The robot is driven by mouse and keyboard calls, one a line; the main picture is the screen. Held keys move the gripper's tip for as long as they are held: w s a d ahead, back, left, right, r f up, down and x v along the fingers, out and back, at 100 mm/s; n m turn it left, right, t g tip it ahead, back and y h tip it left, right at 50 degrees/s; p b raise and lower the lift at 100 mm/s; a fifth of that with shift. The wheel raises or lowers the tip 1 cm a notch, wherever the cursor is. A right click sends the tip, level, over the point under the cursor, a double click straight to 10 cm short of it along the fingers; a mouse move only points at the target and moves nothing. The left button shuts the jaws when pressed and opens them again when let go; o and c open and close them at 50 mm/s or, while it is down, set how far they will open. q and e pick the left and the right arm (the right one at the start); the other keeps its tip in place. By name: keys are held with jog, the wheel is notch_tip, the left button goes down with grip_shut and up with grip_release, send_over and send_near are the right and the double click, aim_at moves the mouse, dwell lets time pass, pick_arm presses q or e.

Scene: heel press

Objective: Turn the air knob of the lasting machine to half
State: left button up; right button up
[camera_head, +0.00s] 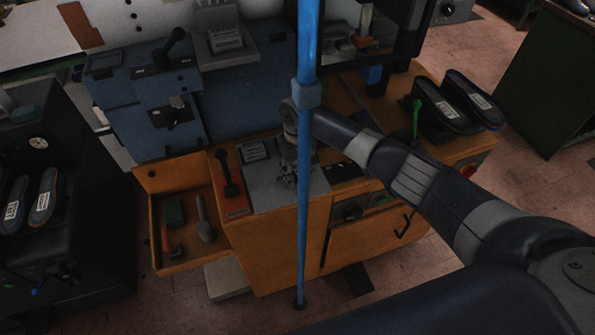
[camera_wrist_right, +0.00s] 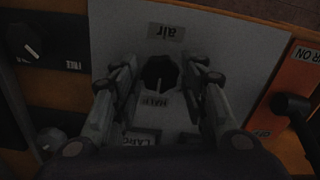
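The air knob (camera_wrist_right: 160,73) is a dark knob on a light grey plate (camera_wrist_right: 240,32) in the right wrist view. A label reading "air" (camera_wrist_right: 166,31) appears upside down above it, and a "HALF" label (camera_wrist_right: 153,99) is below it. A faint light mark on the knob seems to point towards that label. My right gripper (camera_wrist_right: 163,75) is open, its fingers on both sides of the knob with visible gaps. In the head view the right gripper (camera_head: 287,178) is over the plate on the wooden machine, partly behind a blue pole; the knob is hidden there. My left gripper is not in view.
The blue pole (camera_head: 305,150) stands close beside my right gripper. A black lever (camera_head: 228,172) on an orange plate is to the left; it also shows in the wrist view (camera_wrist_right: 292,105). An open drawer (camera_head: 158,225) holds tools. Another knob (camera_wrist_right: 30,42) sits on a dark panel.

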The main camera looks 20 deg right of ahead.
dwell(0.3)
notch_tip(320, 180, up, 12)
dwell(0.5)
dwell(0.4)
